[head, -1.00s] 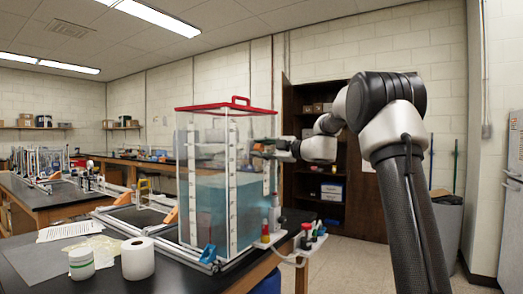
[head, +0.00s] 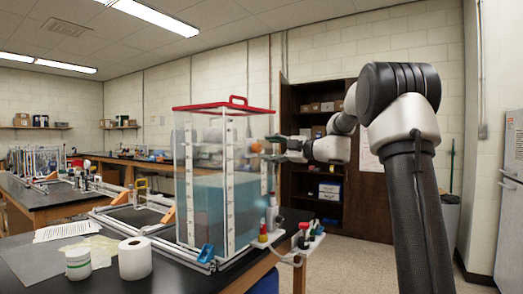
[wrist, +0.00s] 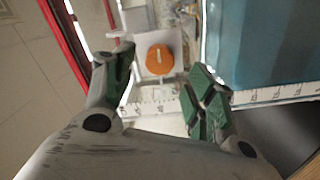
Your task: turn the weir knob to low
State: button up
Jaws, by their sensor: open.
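The weir knob (wrist: 160,59) is a round orange knob with a pale mark on its face, on a whitish square plate, in the wrist view. My gripper (wrist: 163,76) is open, its green-padded fingers to the left and right of the knob in the picture. The fingers look apart from the knob; the depth gap is hard to tell. In the head view my gripper (head: 270,148) is beside the right wall of the clear water tank (head: 229,180). No low marking is readable.
The tank has a red rim and lid handle and stands on a black bench. A paper roll (head: 135,260) and a white jar (head: 79,264) are at the front left. Open floor lies to the right.

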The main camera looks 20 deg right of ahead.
jog(key=v, duration=0.7)
